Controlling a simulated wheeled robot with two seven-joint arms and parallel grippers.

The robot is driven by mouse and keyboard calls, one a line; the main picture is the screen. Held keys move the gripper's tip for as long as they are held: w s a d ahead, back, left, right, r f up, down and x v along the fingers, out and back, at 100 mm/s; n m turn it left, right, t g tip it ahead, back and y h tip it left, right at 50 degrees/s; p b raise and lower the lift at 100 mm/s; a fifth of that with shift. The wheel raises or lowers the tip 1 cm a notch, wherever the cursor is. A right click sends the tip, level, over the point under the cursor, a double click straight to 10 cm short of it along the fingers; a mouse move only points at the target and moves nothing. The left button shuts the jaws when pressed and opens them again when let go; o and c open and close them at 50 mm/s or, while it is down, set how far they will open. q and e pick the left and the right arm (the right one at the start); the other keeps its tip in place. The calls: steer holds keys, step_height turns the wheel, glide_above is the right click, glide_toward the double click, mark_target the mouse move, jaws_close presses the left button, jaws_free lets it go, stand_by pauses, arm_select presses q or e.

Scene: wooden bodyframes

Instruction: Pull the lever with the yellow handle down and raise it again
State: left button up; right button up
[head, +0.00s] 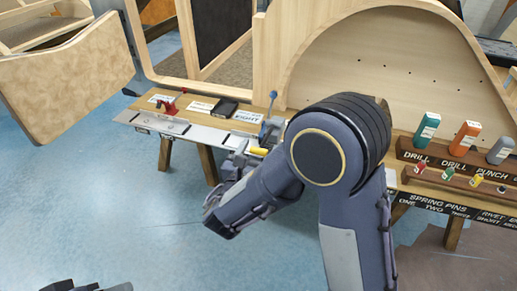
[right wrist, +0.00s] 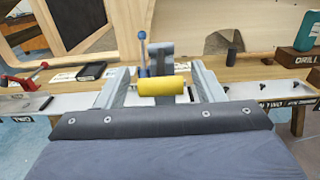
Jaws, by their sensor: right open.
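The yellow handle (right wrist: 162,87) lies level between the two grey fingers of my right gripper (right wrist: 162,74) in the right wrist view. The fingers are open, with a gap on each side of the handle. In the head view the yellow handle (head: 258,151) shows at the bench's front edge, just left of my right arm, which hides part of the lever. A grey upright block with a blue-knobbed rod (right wrist: 142,50) stands behind the handle. My left gripper (head: 88,287) shows only as dark parts at the bottom left edge; its fingers cannot be made out.
A red clamp (head: 171,105) and a black tray (head: 224,107) sit on the wooden bench to the left. Coloured drill and punch holders (head: 465,138) stand at the right. A curved wooden frame (head: 365,55) rises behind. Blue floor lies open in front.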

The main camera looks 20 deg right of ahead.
steer(key=shift+w+d, duration=0.15)
steer(key=shift+w, duration=0.05)
steer(key=shift+c, duration=0.3)
